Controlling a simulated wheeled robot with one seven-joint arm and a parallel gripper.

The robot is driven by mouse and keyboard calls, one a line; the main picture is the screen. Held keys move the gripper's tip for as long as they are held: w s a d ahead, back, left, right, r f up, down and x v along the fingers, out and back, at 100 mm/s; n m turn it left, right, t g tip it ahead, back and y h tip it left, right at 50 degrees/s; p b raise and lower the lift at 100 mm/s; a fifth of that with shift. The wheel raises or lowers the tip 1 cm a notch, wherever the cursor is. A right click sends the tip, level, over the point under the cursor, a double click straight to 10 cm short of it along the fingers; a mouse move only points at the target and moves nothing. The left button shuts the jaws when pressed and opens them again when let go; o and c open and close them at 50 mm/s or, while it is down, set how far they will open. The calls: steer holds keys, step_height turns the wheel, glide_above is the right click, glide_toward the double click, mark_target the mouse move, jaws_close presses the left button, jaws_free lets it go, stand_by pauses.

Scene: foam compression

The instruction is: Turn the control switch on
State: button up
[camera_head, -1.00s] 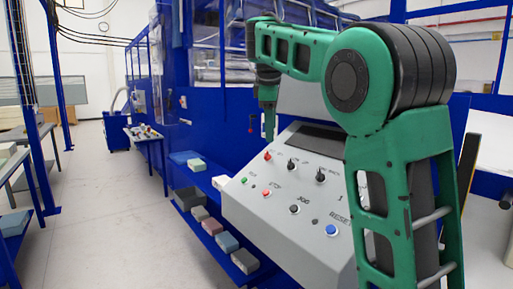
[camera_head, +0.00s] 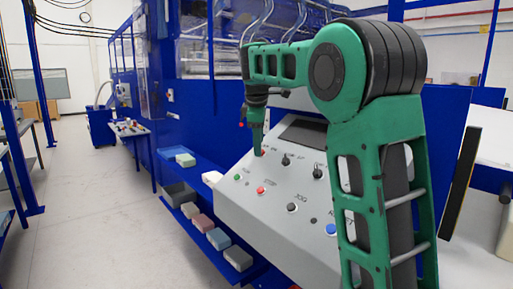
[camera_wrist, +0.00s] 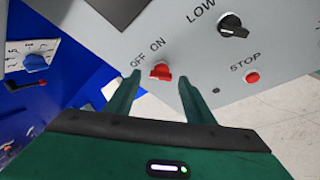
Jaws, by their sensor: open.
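The control switch is a red knob (camera_wrist: 160,72) on the sloped grey control panel (camera_head: 270,215), with "OFF" and "ON" printed beside it. In the wrist view it sits between and just beyond my two open fingers. My gripper (camera_wrist: 158,85) is open, with one green finger on each side of the knob; I cannot tell whether either touches it. In the head view my gripper (camera_head: 258,150) points down at the panel's upper left corner and partly hides the red knob.
The panel also carries black knobs (camera_head: 286,160), a red STOP button (camera_head: 261,190), a green button (camera_head: 237,178) and a blue RESET button (camera_head: 331,229). Foam blocks (camera_head: 203,221) lie on a blue shelf at the left. The floor (camera_head: 100,200) further left is clear.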

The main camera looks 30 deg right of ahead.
steer(key=shift+x, duration=0.75)
steer(key=shift+c, duration=0.2)
steer(key=c, duration=1)
